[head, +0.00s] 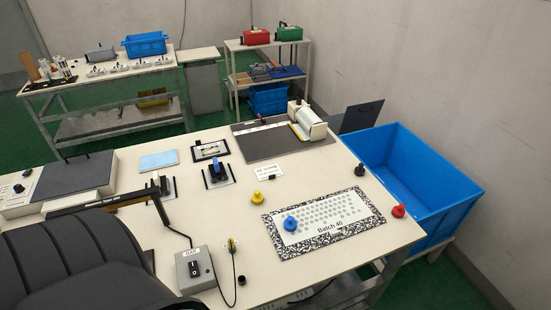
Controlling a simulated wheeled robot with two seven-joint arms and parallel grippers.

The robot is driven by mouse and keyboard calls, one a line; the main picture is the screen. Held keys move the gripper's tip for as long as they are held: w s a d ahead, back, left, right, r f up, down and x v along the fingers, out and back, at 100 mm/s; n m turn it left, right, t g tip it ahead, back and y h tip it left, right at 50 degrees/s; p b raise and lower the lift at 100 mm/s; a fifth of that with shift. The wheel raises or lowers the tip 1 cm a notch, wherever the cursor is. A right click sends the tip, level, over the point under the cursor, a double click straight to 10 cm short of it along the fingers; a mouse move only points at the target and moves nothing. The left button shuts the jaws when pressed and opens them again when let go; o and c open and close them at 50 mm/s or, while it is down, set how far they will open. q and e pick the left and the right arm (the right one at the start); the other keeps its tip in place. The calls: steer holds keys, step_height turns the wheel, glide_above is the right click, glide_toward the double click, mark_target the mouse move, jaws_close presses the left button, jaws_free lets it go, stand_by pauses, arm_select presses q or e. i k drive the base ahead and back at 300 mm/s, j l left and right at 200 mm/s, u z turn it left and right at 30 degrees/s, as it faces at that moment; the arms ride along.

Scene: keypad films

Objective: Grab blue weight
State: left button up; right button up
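The blue weight (290,223) is a small round knob-topped piece. It sits on the left part of a white keypad film (308,237) marked "Batch 40", which lies on a black-and-white speckled board (376,218) at the right side of the table. A yellow weight (257,197) stands just beyond the board's left corner. A red weight (398,211) stands off the board's right edge, and a black weight (360,170) stands behind it. Neither of my grippers shows in the head view.
A dark chair (75,255) blocks the table's left front. A grey switch box (194,270) with a cable stands near the front edge. A roller device (307,121) stands at the back, and a blue crate (465,185) beyond the right edge. The table around the blue weight is fairly clear.

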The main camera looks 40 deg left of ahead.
mark_target(290, 225)
steer(key=u, duration=1)
